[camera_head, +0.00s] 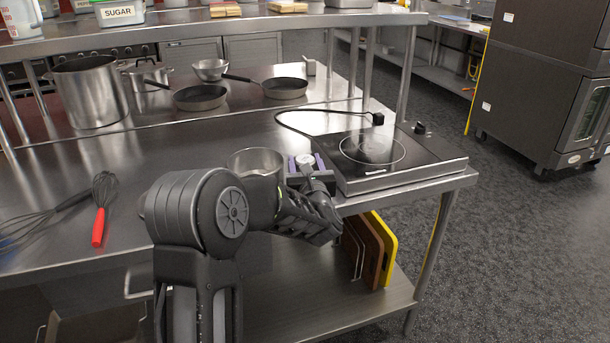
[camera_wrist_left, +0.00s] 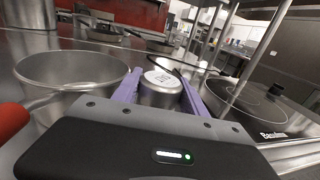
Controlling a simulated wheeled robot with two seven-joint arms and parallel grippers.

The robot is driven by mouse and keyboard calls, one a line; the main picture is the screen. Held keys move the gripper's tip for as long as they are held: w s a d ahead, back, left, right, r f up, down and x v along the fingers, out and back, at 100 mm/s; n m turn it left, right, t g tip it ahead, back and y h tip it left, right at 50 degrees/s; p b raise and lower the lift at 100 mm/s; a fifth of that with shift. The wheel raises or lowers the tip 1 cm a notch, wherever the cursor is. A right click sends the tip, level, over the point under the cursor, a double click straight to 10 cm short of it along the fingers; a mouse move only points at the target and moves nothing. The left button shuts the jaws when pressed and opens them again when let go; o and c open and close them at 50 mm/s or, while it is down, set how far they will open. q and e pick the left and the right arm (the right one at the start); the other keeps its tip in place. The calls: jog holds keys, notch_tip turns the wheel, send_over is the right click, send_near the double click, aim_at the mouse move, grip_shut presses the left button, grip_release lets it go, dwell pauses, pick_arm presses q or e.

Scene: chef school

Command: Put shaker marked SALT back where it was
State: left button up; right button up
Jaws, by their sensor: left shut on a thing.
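My left gripper (camera_head: 305,168) is over the steel table, beside the front left corner of the induction hob. It is shut on a small metal shaker (camera_head: 304,159) with a pale lid. In the left wrist view the shaker (camera_wrist_left: 160,95) stands between the two purple fingers (camera_wrist_left: 158,92). Its lid carries a dark mark that I cannot read as SALT. Whether its base touches the table is hidden. My right gripper is not in view.
A steel saucepan (camera_head: 256,160) stands just left of the gripper. The induction hob (camera_head: 372,150) is to the right, its cable behind. Pans (camera_head: 200,97), a large pot (camera_head: 91,92) and a small metal container (camera_head: 309,67) stand farther back. Whisks (camera_head: 101,205) lie left.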

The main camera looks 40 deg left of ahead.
pick_arm(q)
jog(key=c, duration=0.7)
jog(key=shift+r, duration=0.1)
notch_tip(320, 180, up, 10)
jog(key=shift+f+b, duration=0.1)
jog(key=shift+b, duration=0.25)
dwell(0.4)
